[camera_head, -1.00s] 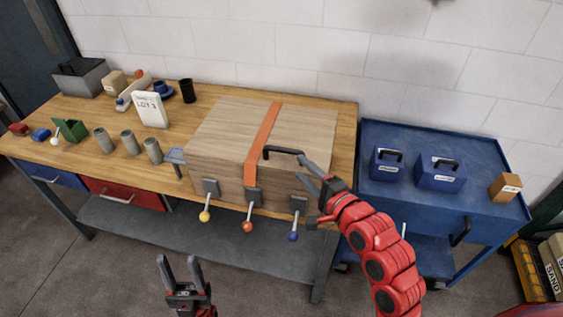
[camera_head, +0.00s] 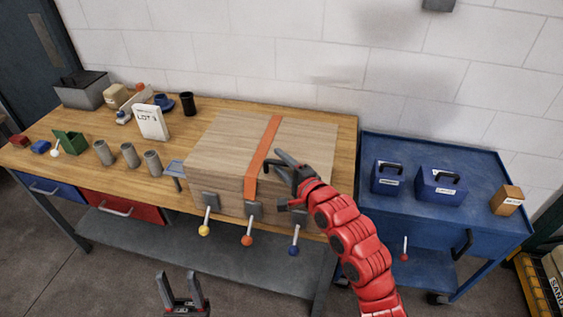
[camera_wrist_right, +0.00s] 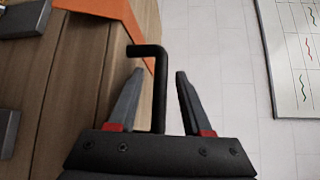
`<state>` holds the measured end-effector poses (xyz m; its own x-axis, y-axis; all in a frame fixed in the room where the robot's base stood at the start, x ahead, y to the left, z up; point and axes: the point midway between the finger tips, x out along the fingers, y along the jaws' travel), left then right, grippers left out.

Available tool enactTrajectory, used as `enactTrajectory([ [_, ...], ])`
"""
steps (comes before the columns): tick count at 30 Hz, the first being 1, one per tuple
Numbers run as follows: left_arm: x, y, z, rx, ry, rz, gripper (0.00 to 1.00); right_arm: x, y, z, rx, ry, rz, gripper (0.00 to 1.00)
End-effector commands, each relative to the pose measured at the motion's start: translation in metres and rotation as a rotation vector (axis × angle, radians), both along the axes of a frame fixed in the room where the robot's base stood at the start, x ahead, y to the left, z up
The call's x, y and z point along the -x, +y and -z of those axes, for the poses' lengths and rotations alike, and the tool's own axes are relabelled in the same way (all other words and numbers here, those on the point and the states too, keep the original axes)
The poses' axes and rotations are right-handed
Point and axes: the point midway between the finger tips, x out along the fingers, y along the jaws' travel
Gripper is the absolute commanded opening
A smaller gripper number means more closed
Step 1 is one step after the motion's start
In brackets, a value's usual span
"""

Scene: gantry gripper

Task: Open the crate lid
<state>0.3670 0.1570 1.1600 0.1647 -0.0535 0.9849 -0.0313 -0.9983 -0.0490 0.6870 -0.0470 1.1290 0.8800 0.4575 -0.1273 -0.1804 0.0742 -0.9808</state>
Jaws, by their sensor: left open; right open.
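The wooden crate (camera_head: 222,150) stands on the bench with its lid closed. An orange strap (camera_head: 262,155) crosses the lid. Three levers with yellow (camera_head: 204,231), orange (camera_head: 247,241) and blue (camera_head: 294,251) knobs hang down its front. My right gripper (camera_head: 278,180) is open at the lid's front right, by the black handle. In the right wrist view the black handle (camera_wrist_right: 160,85) stands between the open fingers (camera_wrist_right: 157,73), with gaps visible on both sides. My left gripper (camera_head: 181,275) is open and empty, low in front of the bench.
Grey cylinders (camera_head: 128,155), a LOT 3 sign (camera_head: 151,122) and a green bin (camera_head: 72,143) stand on the bench left of the crate. A blue cart (camera_head: 440,222) with two blue boxes stands to the right. The wall is behind.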

Motion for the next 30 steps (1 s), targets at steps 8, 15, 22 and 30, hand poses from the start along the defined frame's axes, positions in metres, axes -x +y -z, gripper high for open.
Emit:
enactTrajectory([
  [8, 0.0, 0.0, 0.0001, 0.0, 0.0, 0.0, 0.5, 0.0001, -0.0003, 0.0003, 0.0, 0.0, 0.0, 0.12],
  [15, 0.0, 0.0, 0.0001, 0.0, 0.0, 0.0, 0.5, 0.0001, -0.0003, 0.0005, 0.0, 0.001, 0.0, 0.0],
  [22, 0.0, 0.0, 0.0001, 0.0, 0.0, 0.0, 0.5, 0.0003, -0.0004, 0.0009, 0.0, 0.001, 0.0, 0.0],
  [30, 0.0, 0.0, 0.0002, 0.0, 0.0, 0.0, 0.5, 0.0003, -0.0004, 0.0011, 0.0, 0.002, 0.0, 0.0],
])
